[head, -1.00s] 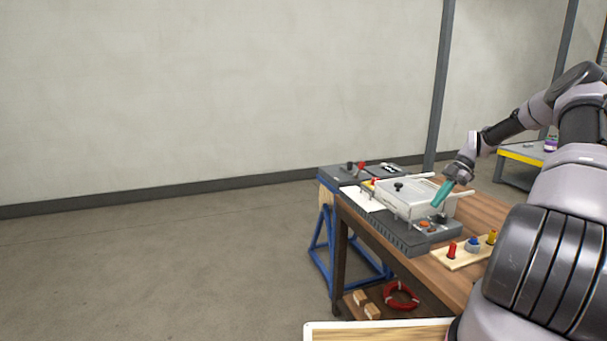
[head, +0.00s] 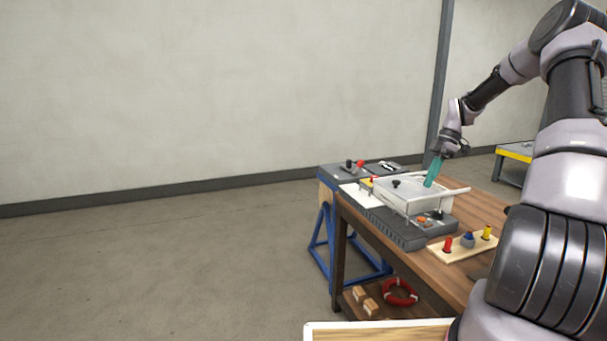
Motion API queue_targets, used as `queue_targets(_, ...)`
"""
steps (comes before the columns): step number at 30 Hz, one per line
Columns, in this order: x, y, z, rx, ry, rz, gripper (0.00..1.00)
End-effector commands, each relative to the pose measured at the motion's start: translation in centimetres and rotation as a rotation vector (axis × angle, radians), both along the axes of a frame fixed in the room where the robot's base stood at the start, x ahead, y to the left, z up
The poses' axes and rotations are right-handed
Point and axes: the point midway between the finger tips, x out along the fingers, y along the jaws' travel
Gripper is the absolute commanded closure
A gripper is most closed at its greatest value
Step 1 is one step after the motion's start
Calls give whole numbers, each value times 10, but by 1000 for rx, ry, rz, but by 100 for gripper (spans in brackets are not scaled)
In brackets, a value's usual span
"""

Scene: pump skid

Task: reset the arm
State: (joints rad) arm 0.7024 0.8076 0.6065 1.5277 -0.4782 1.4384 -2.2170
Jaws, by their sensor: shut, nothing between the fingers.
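My arm (head: 578,170) reaches in from the right side of the head view, bent high over the wooden workbench. My gripper (head: 431,180) has teal fingers that point down and slightly left. The fingers look closed together with nothing between them. In the picture they overlap the clear-lidded box (head: 413,207) on the bench; I cannot tell how far above it they are.
The grey unit (head: 400,232) under the box has small knobs. A pale board (head: 460,249) with red, blue and yellow pegs lies nearer on the bench. A blue stand (head: 322,240) is at left. A red ring (head: 399,292) lies on the lower shelf. Floor at left is clear.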

Motion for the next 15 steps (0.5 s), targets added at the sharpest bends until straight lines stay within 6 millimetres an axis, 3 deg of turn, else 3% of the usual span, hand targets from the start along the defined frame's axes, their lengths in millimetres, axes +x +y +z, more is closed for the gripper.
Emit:
queue_targets(8, -38, 50, 85, -244, 17, -312, 100)
queue_targets(15, -92, 88, 154, -368, -30, -700, 100)
